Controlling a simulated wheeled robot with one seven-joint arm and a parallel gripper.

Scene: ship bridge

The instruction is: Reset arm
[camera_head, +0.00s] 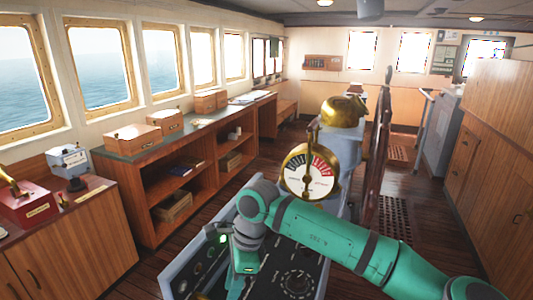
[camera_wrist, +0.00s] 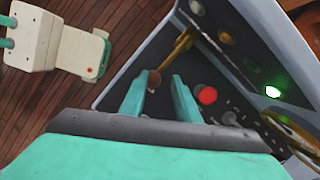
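My arm, teal with grey bands, reaches over a grey control console (camera_head: 172,272) in the head view, and its wrist points down at the panel. In the wrist view, my gripper (camera_wrist: 159,80) has its two teal fingers apart, over the same console. Nothing is visibly clamped. In the head view the fingers are mostly hidden behind the wrist.
The console has a lit green lamp (camera_wrist: 272,91) and a red button (camera_wrist: 207,95). A brass telegraph dial (camera_head: 308,172) stands just behind my arm, with a ship's wheel (camera_head: 380,150) beyond. A wooden shelf counter (camera_head: 150,180) runs along the left. Floor shows between counter and console.

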